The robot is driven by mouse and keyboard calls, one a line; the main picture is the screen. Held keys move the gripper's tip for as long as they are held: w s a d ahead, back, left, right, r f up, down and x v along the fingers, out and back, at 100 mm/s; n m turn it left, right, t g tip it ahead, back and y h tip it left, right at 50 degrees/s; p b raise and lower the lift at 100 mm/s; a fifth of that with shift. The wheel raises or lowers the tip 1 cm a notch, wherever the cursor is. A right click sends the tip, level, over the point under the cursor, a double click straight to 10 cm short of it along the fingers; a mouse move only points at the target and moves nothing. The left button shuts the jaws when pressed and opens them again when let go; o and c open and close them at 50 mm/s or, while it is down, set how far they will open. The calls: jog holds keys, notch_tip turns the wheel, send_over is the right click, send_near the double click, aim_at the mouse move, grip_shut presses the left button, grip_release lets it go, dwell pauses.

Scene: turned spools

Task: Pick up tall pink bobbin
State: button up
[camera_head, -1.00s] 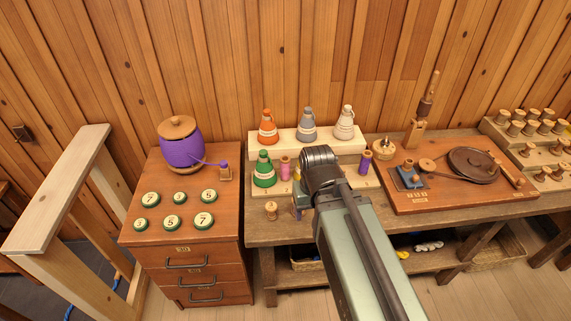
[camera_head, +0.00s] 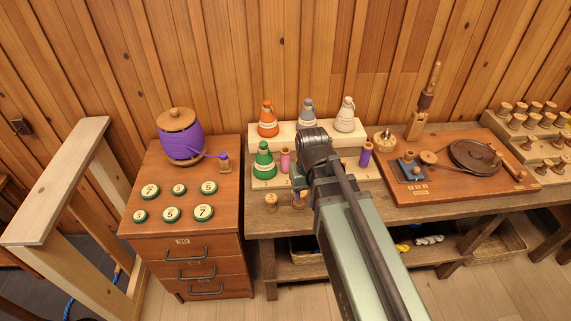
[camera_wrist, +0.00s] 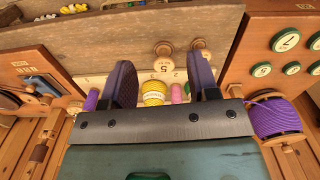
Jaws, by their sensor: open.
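The tall pink bobbin (camera_head: 285,161) stands on the pale stepped rack on the bench, just right of the green cone (camera_head: 264,162) in the head view. In the wrist view the pink bobbin (camera_wrist: 177,94) shows between my fingers, close to the right-hand one, beside a yellow cone (camera_wrist: 154,92). My gripper (camera_wrist: 160,62) is open, with nothing held, and seen above the rack area. In the head view my arm hides most of the gripper and the yellow cone. I cannot tell whether a finger touches the bobbin.
Orange (camera_head: 268,120), grey (camera_head: 307,116) and white (camera_head: 345,115) cones stand on the upper step behind. A purple bobbin (camera_head: 366,154) is right of my arm. Wooden spools (camera_head: 271,202) stand at the bench front. A drawer cabinet (camera_head: 190,215) is left.

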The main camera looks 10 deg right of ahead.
jog(key=w+f+b, duration=0.1)
jog(key=w+f, duration=0.1)
jog(key=w, duration=0.8)
jog(key=w+f+b, duration=0.1)
jog(key=w+f, duration=0.1)
jog(key=w, duration=0.9)
jog(key=m, duration=0.3)
send_near(285, 156)
jog(key=w+f, duration=0.1)
jog(key=w, duration=0.1)
jog(key=f+b, duration=1.1)
jog(key=shift+d+f, duration=0.25)
jog(key=shift+r, duration=0.25)
jog(key=c, duration=0.7)
jog(key=shift+r, duration=0.15)
